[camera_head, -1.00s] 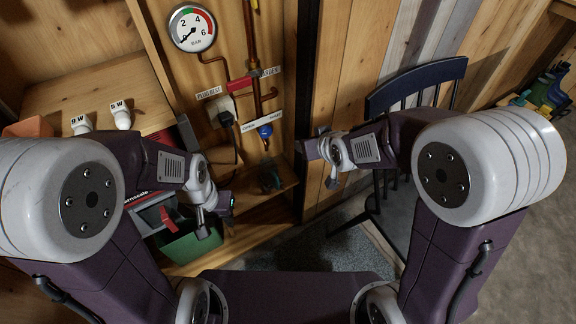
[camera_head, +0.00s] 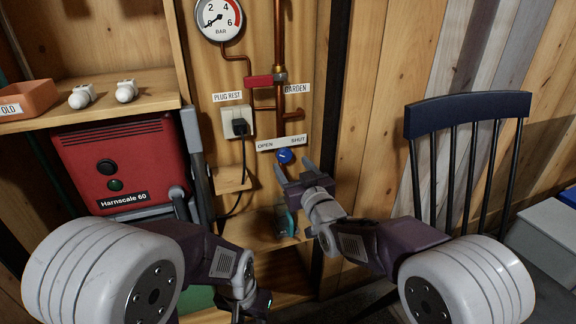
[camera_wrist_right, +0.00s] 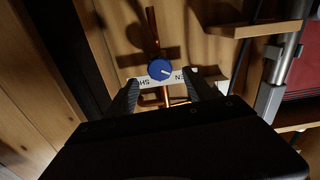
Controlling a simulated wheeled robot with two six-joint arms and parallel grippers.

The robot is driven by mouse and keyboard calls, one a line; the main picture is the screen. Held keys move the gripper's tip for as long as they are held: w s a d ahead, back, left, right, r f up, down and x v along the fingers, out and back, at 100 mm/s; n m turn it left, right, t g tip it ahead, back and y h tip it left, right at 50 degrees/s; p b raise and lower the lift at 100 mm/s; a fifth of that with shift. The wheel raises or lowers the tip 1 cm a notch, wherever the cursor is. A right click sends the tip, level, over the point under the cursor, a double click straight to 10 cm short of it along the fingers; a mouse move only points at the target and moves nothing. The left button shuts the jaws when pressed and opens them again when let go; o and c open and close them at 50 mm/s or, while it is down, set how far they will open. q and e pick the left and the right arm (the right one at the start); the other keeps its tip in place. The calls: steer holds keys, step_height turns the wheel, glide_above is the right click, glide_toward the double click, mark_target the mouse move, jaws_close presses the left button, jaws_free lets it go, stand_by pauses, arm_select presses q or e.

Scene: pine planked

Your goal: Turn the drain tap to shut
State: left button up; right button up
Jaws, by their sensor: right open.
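The drain tap is a round blue knob (camera_head: 285,156) on the planked wall, just below a white OPEN/SHUT label (camera_head: 281,143). The right wrist view shows the knob (camera_wrist_right: 160,69) upside down, with a white mark pointing toward the label's OPEN end. My right gripper (camera_head: 296,172) is open and empty, just below and in front of the knob. In the wrist view its fingertips (camera_wrist_right: 162,86) stand either side of the knob, apart from it. My left gripper (camera_head: 257,304) is low at the bottom, partly hidden by its arm; its jaws are unclear.
A socket with a black plug (camera_head: 239,124) and a copper pipe with a red lever (camera_head: 264,80) are near the tap. A red Harnscale 60 unit (camera_head: 118,165) stands left, under a shelf. A dark blue chair (camera_head: 467,115) stands right. A small wooden ledge (camera_head: 232,180) juts out lower left.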

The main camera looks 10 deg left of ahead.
mark_target(286, 158)
steer(key=b+x, duration=0.1)
steer(key=x, duration=0.4)
jaws_close()
steer(key=c, duration=1.4)
jaws_free()
steer(key=shift+m, duration=0.3)
steer(key=shift+o, duration=0.2)
steer(key=m+p, duration=0.2)
steer(key=m, duration=0.3)
steer(key=m+p, duration=0.2)
steer(key=m, duration=0.4)
steer(key=shift+m, duration=0.4)
steer(key=m+p, duration=0.1)
steer(key=m, duration=0.5)
steer(key=m+p, duration=0.1)
steer(key=m, duration=0.4)
steer(key=shift+f+p, duration=0.1)
steer(key=shift+p, duration=0.2)
steer(key=shift+m, duration=0.4)
